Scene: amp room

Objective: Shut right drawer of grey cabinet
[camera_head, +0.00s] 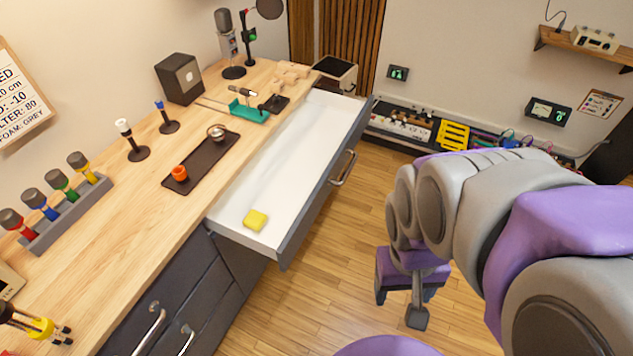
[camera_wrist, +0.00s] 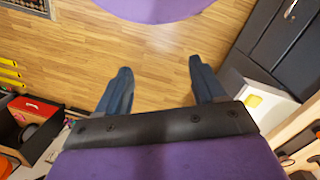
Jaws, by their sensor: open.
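The grey cabinet (camera_head: 188,302) stands on the left under a wooden top. Its right drawer (camera_head: 285,166) is pulled well out, with a white inside and a metal bar handle (camera_head: 344,168) on its grey front. A yellow block (camera_head: 255,220) lies in the drawer's near end. My gripper (camera_head: 417,319) hangs over the floor to the right of the drawer front, apart from it. In the wrist view my gripper (camera_wrist: 160,82) has its two fingers spread with only floor between them. The drawer's inside (camera_wrist: 262,102) shows at the right there.
The wooden worktop (camera_head: 100,230) holds a dark tray (camera_head: 202,162), a microphone (camera_head: 228,45), a black speaker box (camera_head: 180,78) and a rack of coloured tools (camera_head: 65,215). A low equipment board (camera_head: 440,130) runs along the back wall. The floor (camera_head: 330,250) before the drawer is clear.

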